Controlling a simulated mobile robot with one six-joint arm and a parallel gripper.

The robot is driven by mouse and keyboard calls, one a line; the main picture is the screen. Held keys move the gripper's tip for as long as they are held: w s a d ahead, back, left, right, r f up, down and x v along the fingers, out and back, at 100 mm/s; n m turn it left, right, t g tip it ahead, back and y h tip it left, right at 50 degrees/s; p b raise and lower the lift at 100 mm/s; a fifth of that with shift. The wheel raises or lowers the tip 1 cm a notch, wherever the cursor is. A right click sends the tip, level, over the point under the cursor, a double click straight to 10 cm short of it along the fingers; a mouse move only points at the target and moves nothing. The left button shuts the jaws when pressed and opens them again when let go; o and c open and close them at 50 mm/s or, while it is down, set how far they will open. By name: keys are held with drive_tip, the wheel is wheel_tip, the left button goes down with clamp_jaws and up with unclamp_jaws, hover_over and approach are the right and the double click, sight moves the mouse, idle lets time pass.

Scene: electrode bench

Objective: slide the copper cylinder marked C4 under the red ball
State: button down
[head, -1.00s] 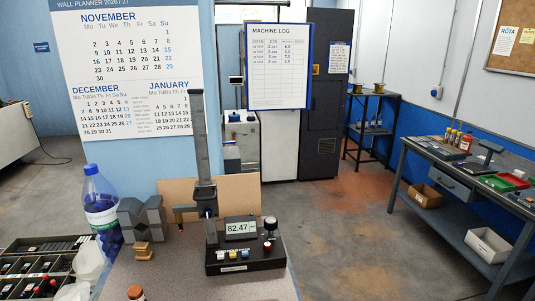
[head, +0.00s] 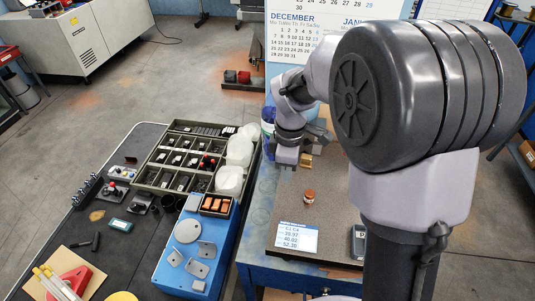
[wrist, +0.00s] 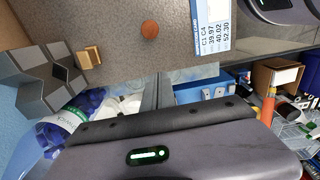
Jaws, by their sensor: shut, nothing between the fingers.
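A small copper cylinder (head: 308,197) stands on the grey bench plate (head: 288,215), behind a printed card; no mark on it is readable. In the wrist view its round top (wrist: 150,29) shows, clear of my fingers. My gripper (head: 286,160) is shut and empty, above the left edge of the bench, to the left of and beyond the cylinder. In the wrist view the closed fingers (wrist: 157,90) point up the picture. The red ball is not visible now; my arm hides part of the bench to the right.
A card (head: 297,238) reading C1 C4 and several numbers lies by the cylinder. A brass piece (wrist: 92,55) sits beside a grey V-shaped block (wrist: 50,72). A blue-capped bottle (wrist: 62,130) is near my gripper. A blue cabinet (head: 172,262) and compartment tray (head: 150,178) stand left.

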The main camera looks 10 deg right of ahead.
sight(330, 204)
wheel_tip(330, 204, down, 8)
drive_tip(key=shift+f+b, duration=0.1)
drive_tip(key=shift+b, duration=0.85)
drive_tip(key=d, duration=0.1)
drive_tip(key=s+d, duration=0.1)
drive_tip(key=d, duration=0.1)
drive_tip(key=shift+d, duration=0.15)
drive_tip(key=shift+s+d, duration=0.1)
drive_tip(key=shift+d, duration=0.15)
drive_tip(key=s+d, duration=0.1)
drive_tip(key=d, duration=0.2)
drive_tip(key=s+d+p, duration=0.1)
drive_tip(key=d, duration=0.4)
drive_tip(key=shift+s+d+p, duration=0.35)
drive_tip(key=shift+s, duration=0.05)
